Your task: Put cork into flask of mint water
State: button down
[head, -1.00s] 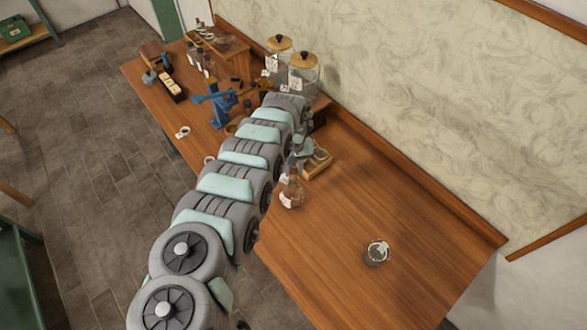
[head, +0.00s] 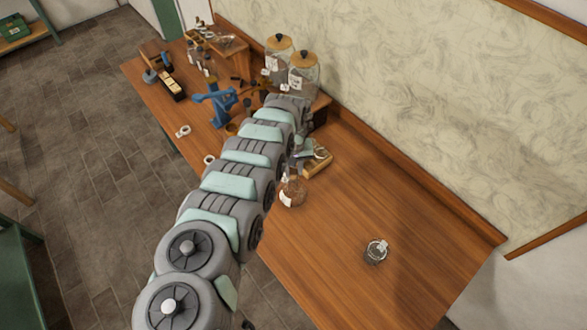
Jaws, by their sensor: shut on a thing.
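A round glass flask (head: 292,193) with a pale label and a brownish look stands on the table beside my arm. A second, clear glass flask (head: 376,251) with a pale label stands alone at the right front. The labels are too small to read, so I cannot tell which one holds mint water. My gripper (head: 287,172) is small and partly hidden behind my arm, at the neck of the brownish flask. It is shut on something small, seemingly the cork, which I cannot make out. Whether it touches the flask's mouth is unclear.
A small wooden tray (head: 318,164) lies just behind the brownish flask. Two large cork-lidded jars (head: 303,75) stand by the wall. A blue stand (head: 215,103), bottles and white rings (head: 183,131) occupy the left part. The right part of the table (head: 430,220) is mostly clear.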

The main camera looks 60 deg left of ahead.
aim_at(294, 172)
jog(key=shift+f, duration=1.15)
dwell(3.2)
jog(key=c, duration=0.6)
grip_release()
jog(key=shift+c, duration=0.2)
jog(key=shift+r+p, duration=2.75)
jog(key=shift+r, duration=0.8)
